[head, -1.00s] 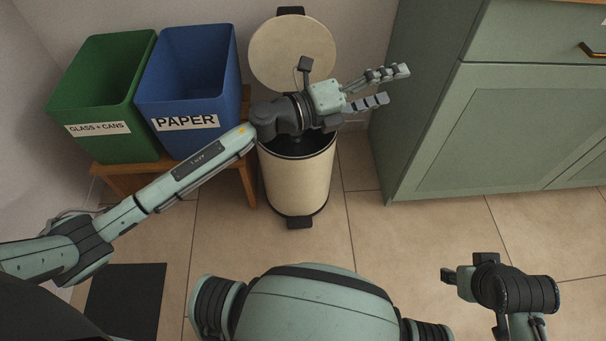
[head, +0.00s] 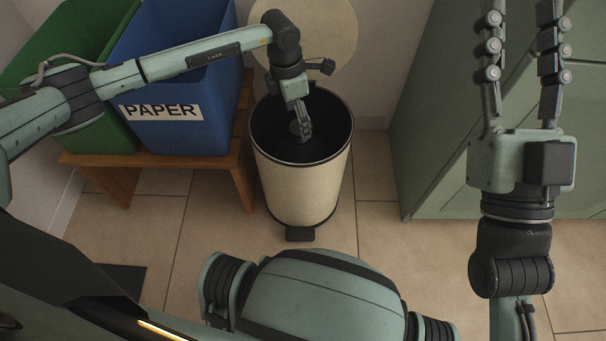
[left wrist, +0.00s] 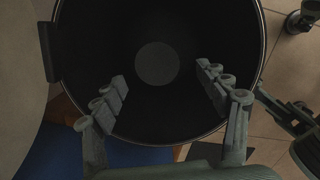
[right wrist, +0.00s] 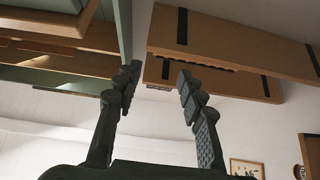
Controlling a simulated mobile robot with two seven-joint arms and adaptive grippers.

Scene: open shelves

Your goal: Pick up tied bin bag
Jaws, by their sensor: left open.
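The cream round bin (head: 300,190) stands open on the floor with its lid (head: 325,35) tipped back. Its inside is black, and I cannot make out a tied bag there. A paler grey disc (left wrist: 157,63) shows deep inside in the left wrist view; I cannot tell what it is. My left gripper (head: 303,120) points down over the bin's mouth with fingers apart and empty; the fingers (left wrist: 165,82) frame the dark opening. My right gripper (head: 524,70) is raised at the right, fingers apart and empty; they also show in the right wrist view (right wrist: 158,85).
A blue PAPER bin (head: 180,85) and a green bin (head: 65,40) stand on a wooden bench (head: 235,165) left of the round bin. A green cabinet (head: 430,130) stands to the right. The tiled floor (head: 375,225) in front is mostly clear.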

